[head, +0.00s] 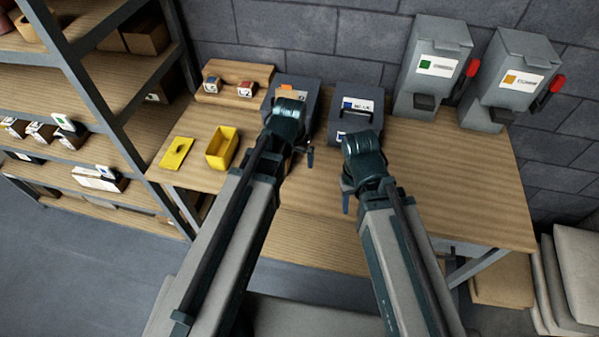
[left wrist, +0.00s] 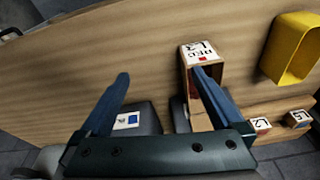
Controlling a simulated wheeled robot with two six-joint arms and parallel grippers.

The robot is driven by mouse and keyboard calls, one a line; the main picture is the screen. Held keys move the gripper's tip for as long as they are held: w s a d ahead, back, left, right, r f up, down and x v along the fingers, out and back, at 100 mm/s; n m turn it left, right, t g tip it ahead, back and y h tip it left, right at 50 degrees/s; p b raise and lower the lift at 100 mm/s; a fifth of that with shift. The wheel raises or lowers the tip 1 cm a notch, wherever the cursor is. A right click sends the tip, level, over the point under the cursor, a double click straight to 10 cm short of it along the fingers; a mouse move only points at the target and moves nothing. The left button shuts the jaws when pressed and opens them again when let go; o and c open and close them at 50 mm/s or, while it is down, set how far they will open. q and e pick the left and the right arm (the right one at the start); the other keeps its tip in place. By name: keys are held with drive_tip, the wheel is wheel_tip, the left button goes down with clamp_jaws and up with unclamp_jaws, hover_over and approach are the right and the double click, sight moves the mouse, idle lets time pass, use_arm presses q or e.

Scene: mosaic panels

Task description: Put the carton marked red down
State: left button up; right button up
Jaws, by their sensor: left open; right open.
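The carton marked red (left wrist: 203,52) shows in the left wrist view, with a white label and a red square on its end. It appears to rest on the wooden worktop (left wrist: 100,50). My left gripper (left wrist: 160,77) is open, and its right-hand finger overlaps the carton in the picture; I cannot tell if they touch. The space between the fingers looks empty. In the head view my left gripper (head: 308,152) is over the worktop before the orange-labelled grey box (head: 293,90), and the carton is mostly hidden there. My right gripper (head: 347,198) is open, before the blue-labelled grey box (head: 362,105).
A yellow bin (head: 222,148) and a flat yellow piece (head: 176,153) lie at the left. A wooden stand (head: 262,73) holds two small cartons behind them. Grey dispensers with green (head: 430,70) and orange (head: 516,85) labels stand at the back right. The right worktop is clear.

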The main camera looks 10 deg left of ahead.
use_arm(q)
drive_tip(key=s+d+m+g, duration=0.1)
drive_tip(key=s+d, duration=0.2)
drive_tip(key=s, duration=0.3)
drive_tip(key=s+d+m+g+y, duration=0.1)
drive_tip(key=s+d, duration=0.2)
drive_tip(key=s, duration=0.3)
drive_tip(key=shift+s+d+f+g, duration=0.15)
drive_tip(key=shift+s+g, duration=0.05)
drive_tip(key=shift+g, duration=0.2)
wheel_tip(320, 180, down, 4)
drive_tip(key=b, duration=0.4)
drive_tip(key=shift+f, duration=0.1)
